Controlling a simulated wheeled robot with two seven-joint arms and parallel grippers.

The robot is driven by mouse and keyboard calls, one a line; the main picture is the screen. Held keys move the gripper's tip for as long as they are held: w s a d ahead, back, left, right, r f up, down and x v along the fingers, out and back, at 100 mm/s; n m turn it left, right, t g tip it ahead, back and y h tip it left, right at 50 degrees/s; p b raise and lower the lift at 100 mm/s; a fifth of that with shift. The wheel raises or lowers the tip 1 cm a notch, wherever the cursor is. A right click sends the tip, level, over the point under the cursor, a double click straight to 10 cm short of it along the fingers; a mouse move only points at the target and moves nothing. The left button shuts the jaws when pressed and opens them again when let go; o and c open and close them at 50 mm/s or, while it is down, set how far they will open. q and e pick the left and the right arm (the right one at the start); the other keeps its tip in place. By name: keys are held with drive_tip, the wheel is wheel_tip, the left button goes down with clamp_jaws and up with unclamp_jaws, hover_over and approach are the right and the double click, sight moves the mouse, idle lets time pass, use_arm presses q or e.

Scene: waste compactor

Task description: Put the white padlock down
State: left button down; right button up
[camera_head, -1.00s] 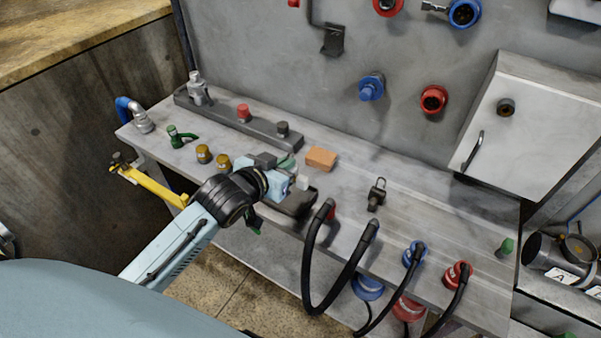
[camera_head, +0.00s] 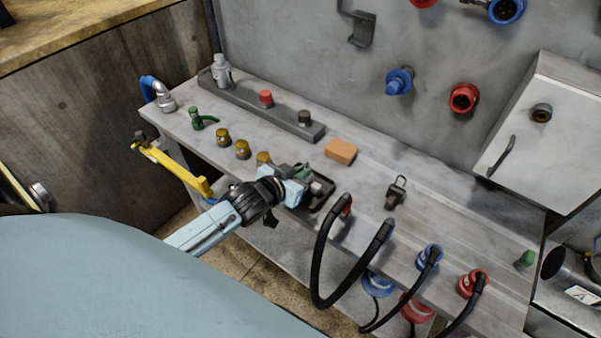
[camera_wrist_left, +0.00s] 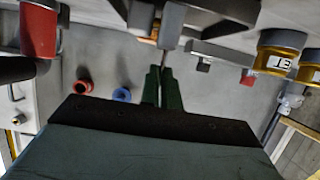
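My left gripper (camera_head: 304,176) is low over a small dark tray (camera_head: 326,204) on the grey workbench. In the left wrist view its green fingers (camera_wrist_left: 163,88) are close together on the thin shackle of the white padlock. The padlock's pale grey body (camera_wrist_left: 173,28) is beyond the fingertips, and a small pale block in the head view (camera_head: 316,188) appears to be it. I cannot tell whether the padlock touches the tray. My right gripper is not in view.
An orange block (camera_head: 341,151) lies behind the tray, and a dark padlock (camera_head: 397,192) is to its right. Brass-coloured cylinders (camera_head: 242,149) stand to the left. Black hoses (camera_head: 352,270) arch at the bench's front. Bare bench shows right of the dark padlock.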

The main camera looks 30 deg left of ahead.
use_arm(q)
drive_tip(key=c, duration=2.1)
unclamp_jaws()
drive_tip(key=shift+f, duration=0.15)
drive_tip(key=o, duration=0.5)
drive_tip(key=shift+r, duration=0.25)
drive_tip(key=p+v, duration=0.1)
drive_tip(key=v, duration=1.1)
drive_tip(key=shift+f, duration=0.15)
